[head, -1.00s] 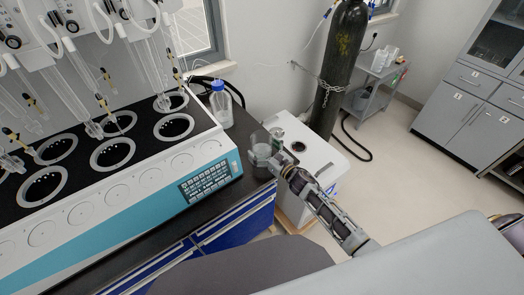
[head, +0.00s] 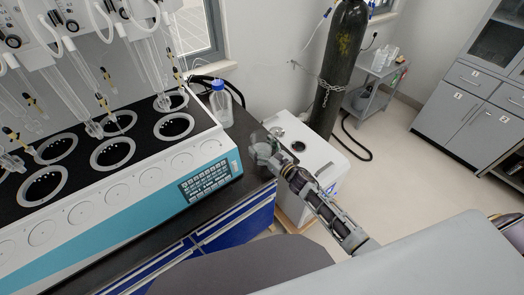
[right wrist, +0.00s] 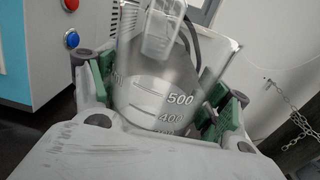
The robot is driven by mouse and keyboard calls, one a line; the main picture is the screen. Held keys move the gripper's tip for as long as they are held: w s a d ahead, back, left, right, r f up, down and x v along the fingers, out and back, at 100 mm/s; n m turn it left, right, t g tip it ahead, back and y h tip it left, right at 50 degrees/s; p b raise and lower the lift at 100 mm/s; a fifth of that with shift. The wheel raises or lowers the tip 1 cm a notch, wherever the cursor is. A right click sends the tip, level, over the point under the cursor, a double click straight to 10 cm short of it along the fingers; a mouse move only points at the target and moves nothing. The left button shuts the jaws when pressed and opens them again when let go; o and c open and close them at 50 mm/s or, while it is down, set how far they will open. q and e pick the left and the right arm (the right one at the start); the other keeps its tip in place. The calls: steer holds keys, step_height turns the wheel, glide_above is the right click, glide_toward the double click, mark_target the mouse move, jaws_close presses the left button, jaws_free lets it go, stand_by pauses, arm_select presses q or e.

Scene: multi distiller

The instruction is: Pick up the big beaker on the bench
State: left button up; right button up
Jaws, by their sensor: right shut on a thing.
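The big beaker (head: 261,149) is clear glass, at the right end of the dark bench beside the distiller in the head view. My right gripper (head: 274,158) comes at it from the right and is shut on its sides. In the right wrist view the beaker (right wrist: 150,98) shows white marks, 500 and 400 among them, and sits between the green pads of the gripper (right wrist: 162,100). Its lower part is hidden by the gripper, so I cannot tell whether its base touches the bench. My left gripper is not in view.
The distiller (head: 150,205) with its control panel fills the left. A blue-capped bottle (head: 221,106) stands behind the beaker. A white box (head: 318,160) is right of the bench, with a black gas cylinder (head: 340,70) behind it. Open floor lies further right.

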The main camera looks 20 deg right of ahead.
steer(key=shift+r, duration=0.35)
stand_by(0.3)
step_height(320, 180, up, 9)
steer(key=p, duration=0.1)
stand_by(1.1)
